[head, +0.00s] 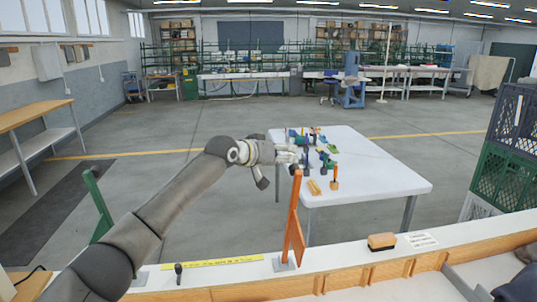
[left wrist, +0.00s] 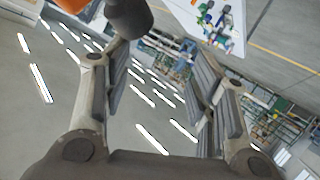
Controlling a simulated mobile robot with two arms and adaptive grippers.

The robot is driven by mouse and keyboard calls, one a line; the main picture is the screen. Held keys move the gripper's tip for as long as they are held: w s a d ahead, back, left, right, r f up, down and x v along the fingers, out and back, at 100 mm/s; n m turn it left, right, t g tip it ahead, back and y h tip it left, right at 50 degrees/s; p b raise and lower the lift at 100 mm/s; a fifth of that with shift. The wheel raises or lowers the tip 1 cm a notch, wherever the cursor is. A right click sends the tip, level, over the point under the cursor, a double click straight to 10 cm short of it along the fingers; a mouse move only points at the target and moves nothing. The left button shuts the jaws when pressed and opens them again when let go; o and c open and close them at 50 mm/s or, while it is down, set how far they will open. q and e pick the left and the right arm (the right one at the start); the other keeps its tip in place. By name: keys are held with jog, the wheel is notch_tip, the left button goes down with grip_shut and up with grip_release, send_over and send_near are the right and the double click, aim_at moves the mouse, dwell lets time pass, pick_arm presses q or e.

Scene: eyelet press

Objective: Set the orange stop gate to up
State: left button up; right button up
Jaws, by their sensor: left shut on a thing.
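The orange stop gate (head: 294,220) rises from a grey base on the white counter, leaning only slightly, with an orange panel beside it. My left gripper (head: 281,174) is at the gate's upper end. In the left wrist view my left gripper's (left wrist: 158,55) fingers are well apart. A dark rounded knob (left wrist: 130,18) is by the left fingertip, with an orange part (left wrist: 72,5) beside it. My left gripper is shut on the gate's upper part, though the contact is not clear to see. My right gripper is not in view.
A leaning green post (head: 98,205) stands at the counter's left. A yellow strip (head: 212,262), a small dark knob (head: 178,269) and a brush-like block (head: 381,241) lie on the counter. Behind is a white table (head: 385,180) with several small parts. Crates (head: 505,150) stand at right.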

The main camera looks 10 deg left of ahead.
pick_arm(q)
jog(key=v, duration=0.6)
jog(key=shift+a, duration=0.3)
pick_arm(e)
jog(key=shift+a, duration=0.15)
pick_arm(q)
jog(key=shift+a+r, duration=0.1)
jog(key=shift+r, duration=0.05)
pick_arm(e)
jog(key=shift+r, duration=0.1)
pick_arm(q)
jog(key=shift+c, duration=0.3)
